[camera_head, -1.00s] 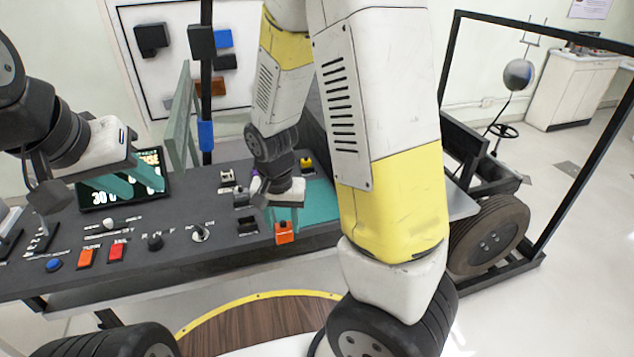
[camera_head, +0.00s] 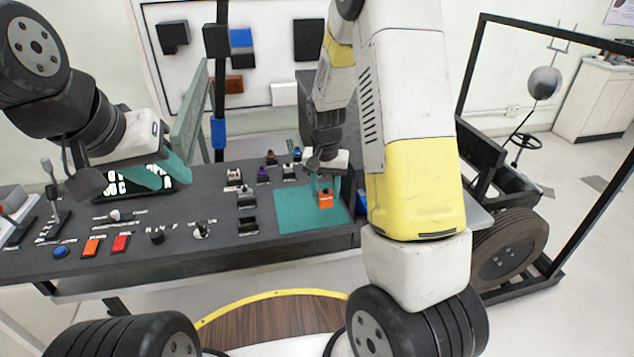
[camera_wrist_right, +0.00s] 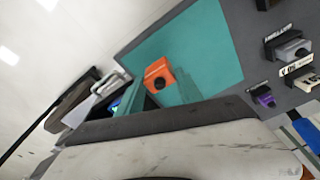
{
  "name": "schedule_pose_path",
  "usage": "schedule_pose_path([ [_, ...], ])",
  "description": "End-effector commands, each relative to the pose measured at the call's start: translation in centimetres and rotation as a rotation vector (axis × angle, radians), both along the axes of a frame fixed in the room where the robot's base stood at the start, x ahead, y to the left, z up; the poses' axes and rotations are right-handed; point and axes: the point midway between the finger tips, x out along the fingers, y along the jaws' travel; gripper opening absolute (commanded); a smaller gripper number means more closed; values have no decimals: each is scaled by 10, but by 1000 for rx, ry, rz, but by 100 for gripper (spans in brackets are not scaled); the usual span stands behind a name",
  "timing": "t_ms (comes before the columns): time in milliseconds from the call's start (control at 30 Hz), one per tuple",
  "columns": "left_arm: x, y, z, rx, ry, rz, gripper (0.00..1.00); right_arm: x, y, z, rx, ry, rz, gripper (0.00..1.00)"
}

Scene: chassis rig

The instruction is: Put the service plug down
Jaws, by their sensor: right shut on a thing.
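The orange service plug (camera_head: 326,201) is between the fingers of my right gripper (camera_head: 325,187). It is over the right part of the teal mat (camera_head: 290,218) on the dark console; whether it touches the mat is not clear. In the right wrist view the orange plug (camera_wrist_right: 158,72) has a dark round knob facing the camera, with the teal mat (camera_wrist_right: 208,40) behind it. My left gripper (camera_head: 158,172) has teal fingers apart and empty, in front of the display screen at the left.
A row of small connectors (camera_head: 262,173) and black sockets (camera_head: 247,225) lies beside and behind the mat. Buttons, knobs and levers (camera_head: 105,243) fill the console's left side. A green upright frame (camera_head: 190,120) stands behind. The mat's left part is bare.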

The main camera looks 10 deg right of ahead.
Motion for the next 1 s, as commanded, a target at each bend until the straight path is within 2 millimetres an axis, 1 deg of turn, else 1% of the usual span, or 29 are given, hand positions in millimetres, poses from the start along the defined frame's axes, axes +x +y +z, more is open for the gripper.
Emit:
schedule_pose_path([
  [200,0,0,0,0,0,0,36,13,-10,-2,1,-1,-3,2],
  [333,0,0,0,0,0,0,36,11,-8,-24,0,5,0,2],
  [433,0,0,0,0,0,0,36,11,-8,-35,0,2,0,2],
  [800,0,0,0,0,0,0,36,12,-8,-40,0,-1,0,2],
  [833,0,0,0,0,0,0,36,12,-8,-39,1,-1,0,49],
  [867,0,0,0,0,0,0,36,12,-8,-39,1,-1,0,55],
  [900,0,0,0,0,0,0,36,12,-8,-39,1,-1,0,63],
  [933,0,0,0,0,0,0,36,12,-8,-39,1,-1,0,65],
  [1000,0,0,0,0,0,0,36,12,-8,-39,1,-1,0,65],
])
